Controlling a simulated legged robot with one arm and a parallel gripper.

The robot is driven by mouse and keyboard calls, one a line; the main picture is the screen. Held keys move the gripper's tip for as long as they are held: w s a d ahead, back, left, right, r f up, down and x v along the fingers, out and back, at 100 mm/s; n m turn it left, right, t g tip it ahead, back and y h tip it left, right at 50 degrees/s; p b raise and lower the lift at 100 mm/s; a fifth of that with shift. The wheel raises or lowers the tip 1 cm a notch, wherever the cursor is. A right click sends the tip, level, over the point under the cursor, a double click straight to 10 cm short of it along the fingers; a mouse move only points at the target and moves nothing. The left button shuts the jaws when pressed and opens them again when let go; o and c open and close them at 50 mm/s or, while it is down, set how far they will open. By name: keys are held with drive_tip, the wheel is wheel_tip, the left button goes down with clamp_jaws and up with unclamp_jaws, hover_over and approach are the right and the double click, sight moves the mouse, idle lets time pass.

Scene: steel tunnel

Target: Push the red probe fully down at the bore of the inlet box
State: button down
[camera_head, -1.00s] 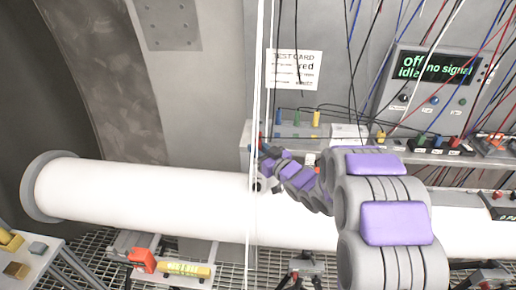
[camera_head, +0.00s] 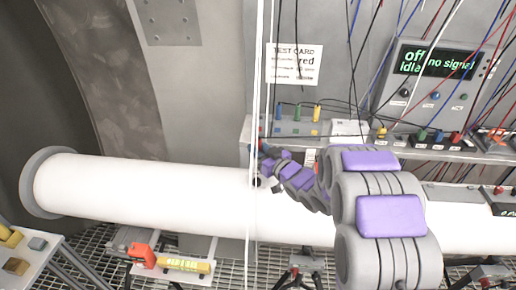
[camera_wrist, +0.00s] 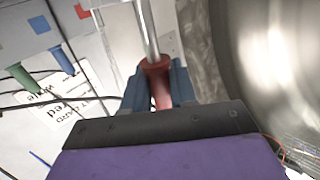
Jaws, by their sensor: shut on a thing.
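The red probe (camera_wrist: 158,80) sits between the two blue-grey fingers of my gripper (camera_wrist: 157,90) in the wrist view, and the gripper is shut on it. A bright metal rod (camera_wrist: 147,30) runs from the probe toward the top of the wrist view. My gripper end (camera_head: 268,180) is small and partly hidden behind the white cables in the head view. A grey box (camera_head: 292,128) with blue, green and yellow probes stands on the shelf behind it; I cannot tell for sure that it is the inlet box. The bore and the probe's depth cannot be made out.
A test card (camera_head: 294,64) hangs on the wall, and a panel reading "off idle, no signal" (camera_head: 436,66) stands at the right. A large white pipe (camera_head: 150,195) crosses below the shelf (camera_head: 440,155). White cables (camera_head: 258,100) hang in front.

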drive_tip(key=shift+f+b, duration=0.7)
drive_tip(key=shift+f, duration=1.15)
drive_tip(key=c, duration=0.8)
unclamp_jaws()
